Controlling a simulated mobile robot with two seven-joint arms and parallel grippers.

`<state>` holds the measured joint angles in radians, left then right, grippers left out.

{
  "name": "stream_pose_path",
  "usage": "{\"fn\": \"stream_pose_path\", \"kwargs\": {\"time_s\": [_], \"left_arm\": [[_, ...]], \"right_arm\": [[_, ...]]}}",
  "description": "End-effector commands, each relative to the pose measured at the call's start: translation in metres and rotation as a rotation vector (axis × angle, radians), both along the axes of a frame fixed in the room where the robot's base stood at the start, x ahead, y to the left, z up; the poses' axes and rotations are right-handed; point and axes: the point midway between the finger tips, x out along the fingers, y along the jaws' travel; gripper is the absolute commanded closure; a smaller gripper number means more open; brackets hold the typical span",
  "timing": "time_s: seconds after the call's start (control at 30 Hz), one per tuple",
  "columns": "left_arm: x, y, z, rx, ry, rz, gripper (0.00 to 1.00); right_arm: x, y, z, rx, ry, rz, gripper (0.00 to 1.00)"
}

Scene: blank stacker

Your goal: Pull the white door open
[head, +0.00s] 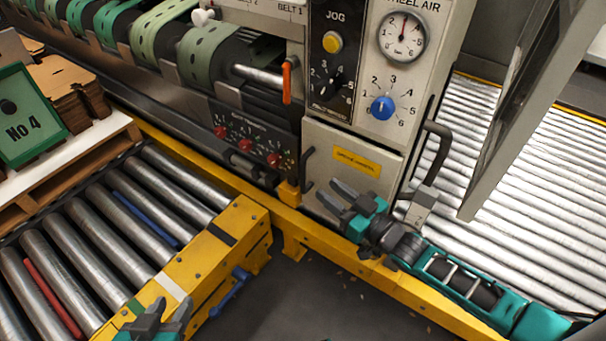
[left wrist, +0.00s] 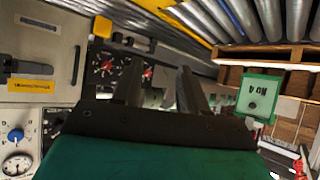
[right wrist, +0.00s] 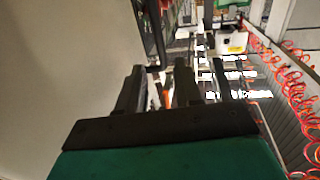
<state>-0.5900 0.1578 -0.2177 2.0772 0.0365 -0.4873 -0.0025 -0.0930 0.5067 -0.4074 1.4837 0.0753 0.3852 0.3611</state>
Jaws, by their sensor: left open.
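The white door (head: 328,150) is the pale lower panel of the machine, with a yellow label (head: 357,162). It looks closed. A dark handle (head: 307,168) runs along its left edge; the handle also shows in the left wrist view (left wrist: 76,65). My right gripper (head: 328,193) is in front of the door's lower part, its fingers parted and pointing left, with its tips just below and right of the handle. Whether it touches the door cannot be told. My left gripper (head: 170,306) is open and empty at the bottom, far from the door.
A yellow rail (head: 330,234) runs below the door. A roller conveyor (head: 90,255) lies at left, another (head: 550,180) at right. A second black handle (head: 437,150) and a slanted pale panel (head: 525,100) stand right of the door.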

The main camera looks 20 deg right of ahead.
Motion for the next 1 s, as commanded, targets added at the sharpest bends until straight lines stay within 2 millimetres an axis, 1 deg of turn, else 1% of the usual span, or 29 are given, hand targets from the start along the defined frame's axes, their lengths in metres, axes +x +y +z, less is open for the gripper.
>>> {"fn": "stream_pose_path", "kwargs": {"time_s": [0.03,0.2,0.4,0.5,0.6,0.87,1.0], "left_arm": [[-0.001,-0.001,-0.007,-0.001,0.005,-0.001,0.57],[-0.002,-0.004,-0.013,-0.009,0.016,-0.001,0.57],[0.001,-0.009,-0.013,-0.025,0.010,-0.001,0.57],[0.002,-0.010,-0.014,-0.025,0.011,-0.004,0.57],[0.003,-0.010,-0.012,-0.027,0.006,-0.005,0.57],[0.005,-0.011,-0.009,-0.027,-0.001,-0.006,0.57],[0.005,-0.010,-0.009,-0.025,-0.001,-0.007,0.57]], "right_arm": [[0.012,0.005,-0.002,0.000,-0.004,-0.001,0.65],[0.044,0.022,-0.002,0.000,-0.004,0.000,0.65],[0.072,0.036,-0.002,0.000,-0.001,-0.001,0.65],[0.079,0.040,-0.001,-0.001,0.000,-0.001,0.65],[0.083,0.042,-0.001,-0.001,0.000,-0.001,0.65],[0.084,0.042,0.000,-0.001,0.002,-0.001,0.65],[0.084,0.042,0.000,-0.002,0.001,-0.001,0.77]]}}
